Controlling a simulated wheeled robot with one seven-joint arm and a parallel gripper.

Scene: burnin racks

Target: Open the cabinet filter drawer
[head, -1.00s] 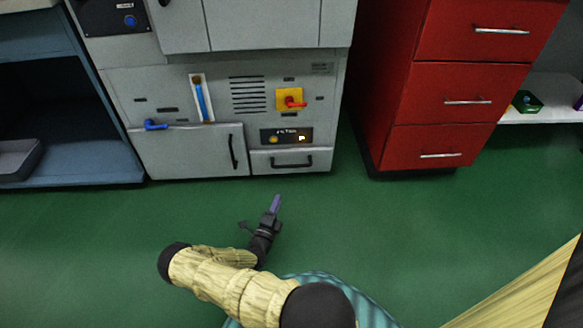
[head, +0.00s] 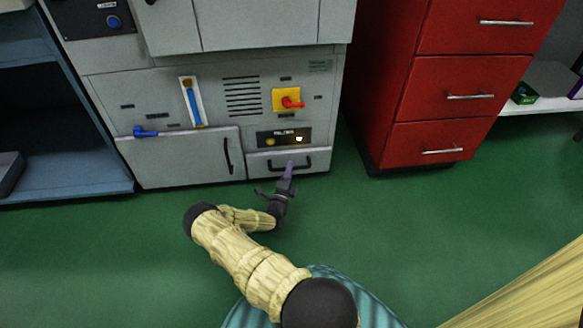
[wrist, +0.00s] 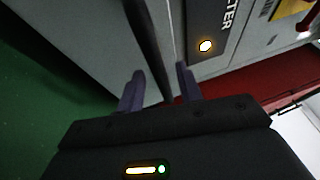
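The filter drawer (head: 255,167) is a low grey drawer at the bottom right of the grey cabinet, flush with the front. Its black bar handle (head: 303,163) shows in the head view, partly covered by my gripper. My gripper (head: 289,170) is at the handle, with purple fingers pointing at the drawer. In the wrist view, my gripper (wrist: 158,85) is open, with one finger on each side of the black handle (wrist: 150,45). A visible gap suggests the fingers are not closed on it. Whether either finger touches the bar is unclear.
A dark label panel (head: 284,137) with a lit button sits just above the drawer. A grey door (head: 180,160) with a black handle is to its left. A red drawer unit (head: 440,100) stands to the right. The green floor (head: 420,230) in front is clear.

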